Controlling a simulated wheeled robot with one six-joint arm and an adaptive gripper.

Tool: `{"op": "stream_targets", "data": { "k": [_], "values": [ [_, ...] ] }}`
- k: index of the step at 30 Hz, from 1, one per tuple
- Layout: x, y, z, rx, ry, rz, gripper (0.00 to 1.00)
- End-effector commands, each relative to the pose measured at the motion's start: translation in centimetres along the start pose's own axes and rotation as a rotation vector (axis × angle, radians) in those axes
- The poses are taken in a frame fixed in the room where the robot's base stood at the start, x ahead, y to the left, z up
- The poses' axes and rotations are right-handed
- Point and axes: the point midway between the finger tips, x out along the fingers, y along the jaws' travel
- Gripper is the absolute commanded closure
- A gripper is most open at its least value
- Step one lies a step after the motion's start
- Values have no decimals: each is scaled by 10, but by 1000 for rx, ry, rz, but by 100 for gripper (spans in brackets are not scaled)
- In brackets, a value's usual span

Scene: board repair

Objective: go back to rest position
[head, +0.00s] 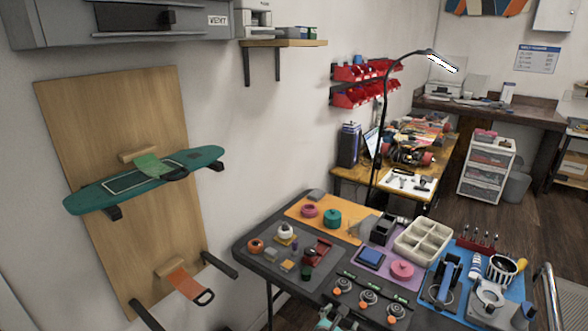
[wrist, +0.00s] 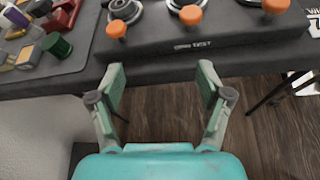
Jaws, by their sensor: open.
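My gripper (wrist: 162,88) is open and empty in the wrist view, its two fingers spread apart over the front edge of the workbench (wrist: 170,80). Wooden floor shows between and beyond the fingers. In the head view only a small part of my gripper (head: 337,318) shows at the bottom edge, in front of the bench. Nothing is held between the fingers.
Orange-knobbed testers (head: 368,298) stand near the bench's front edge. A sorting tray (head: 422,243) and a blue mat (head: 455,270) lie behind and to the right. A teal skateboard deck (head: 145,180) hangs on the wall rack at left.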

Motion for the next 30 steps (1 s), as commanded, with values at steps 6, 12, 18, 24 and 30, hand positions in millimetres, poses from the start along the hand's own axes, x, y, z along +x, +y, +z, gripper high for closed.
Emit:
{"op": "stream_targets", "data": {
  "k": [6, 12, 18, 24, 30],
  "values": [
    [-10, -37, -37, 136, 47, 49, 22],
    [-34, -88, -84, 364, 125, 114, 22],
    [-74, -141, -121, 633, 219, 165, 22],
    [-124, -188, -144, 917, 315, 196, 22],
    [-181, -230, -153, 1215, 411, 208, 22]
  ]
}}
